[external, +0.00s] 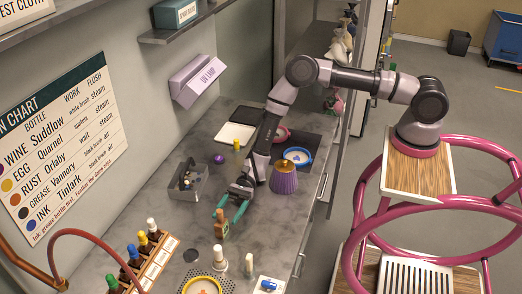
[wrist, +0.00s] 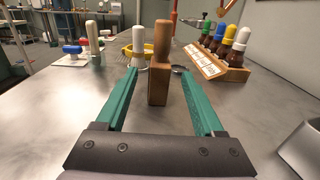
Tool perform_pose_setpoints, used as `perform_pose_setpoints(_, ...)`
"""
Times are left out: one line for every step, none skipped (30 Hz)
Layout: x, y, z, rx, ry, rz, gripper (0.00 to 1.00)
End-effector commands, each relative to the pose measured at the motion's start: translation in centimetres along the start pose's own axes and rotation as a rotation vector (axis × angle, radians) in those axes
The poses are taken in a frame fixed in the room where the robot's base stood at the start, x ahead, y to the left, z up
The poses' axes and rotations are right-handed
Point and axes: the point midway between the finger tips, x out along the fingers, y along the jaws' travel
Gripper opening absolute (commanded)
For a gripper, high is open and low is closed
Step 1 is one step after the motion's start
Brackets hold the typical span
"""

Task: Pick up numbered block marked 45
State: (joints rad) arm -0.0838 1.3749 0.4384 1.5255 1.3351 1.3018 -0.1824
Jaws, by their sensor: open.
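My gripper (external: 229,212) has two green fingers and is open, low over the grey counter. In the wrist view, my gripper (wrist: 158,76) has its fingers on either side of an upright brown wooden piece (wrist: 158,88) with a wider lower part and a narrower top. There is a gap on each side of it, and its lower end is between the fingers. The same brown piece (external: 221,228) stands just beyond the fingertips in the external view. No number 45 is readable on it or on any other thing, so I cannot tell which is the marked block.
A rack of dropper bottles (external: 150,262) stands at the front left. A white-topped brush (external: 219,258), a pale peg (external: 249,265) and a yellow-rimmed dish (external: 202,286) are in front.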

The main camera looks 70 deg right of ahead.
Motion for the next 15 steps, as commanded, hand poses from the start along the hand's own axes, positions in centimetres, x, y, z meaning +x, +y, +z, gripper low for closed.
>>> perform_pose_setpoints(0.7, 0.0, 0.0, -0.001, -0.001, 0.002, 0.70)
perform_pose_setpoints(0.9, 0.0, 0.1, -0.002, -0.001, 0.002, 0.70)
perform_pose_setpoints(1.1, 0.1, 0.0, -0.002, 0.000, 0.002, 0.70)
perform_pose_setpoints(1.2, 0.1, 0.0, -0.002, 0.001, 0.002, 0.70)
perform_pose_setpoints(1.4, 0.1, 0.0, -0.002, 0.001, 0.002, 0.70)
perform_pose_setpoints(1.7, 0.1, 0.0, -0.002, 0.001, 0.003, 0.70)
perform_pose_setpoints(2.0, 0.1, 0.0, -0.002, 0.001, 0.003, 0.70)
perform_pose_setpoints(2.4, 0.1, 0.0, -0.002, 0.001, 0.003, 0.70)
perform_pose_setpoints(3.1, 0.1, 0.1, -0.002, 0.000, 0.003, 0.70)
perform_pose_setpoints(3.6, 0.1, 0.1, -0.002, 0.000, 0.004, 0.70)
perform_pose_setpoints(4.2, 0.1, 0.1, -0.002, 0.000, 0.004, 0.70)
perform_pose_setpoints(4.9, 0.1, 0.1, -0.002, 0.000, 0.003, 0.70)
perform_pose_setpoints(5.4, 0.1, 0.1, -0.003, 0.000, 0.003, 0.70)
perform_pose_setpoints(5.8, 0.1, 0.1, -0.003, 0.001, 0.003, 0.70)
perform_pose_setpoints(6.3, 0.1, 0.1, -0.004, 0.001, 0.003, 0.70)
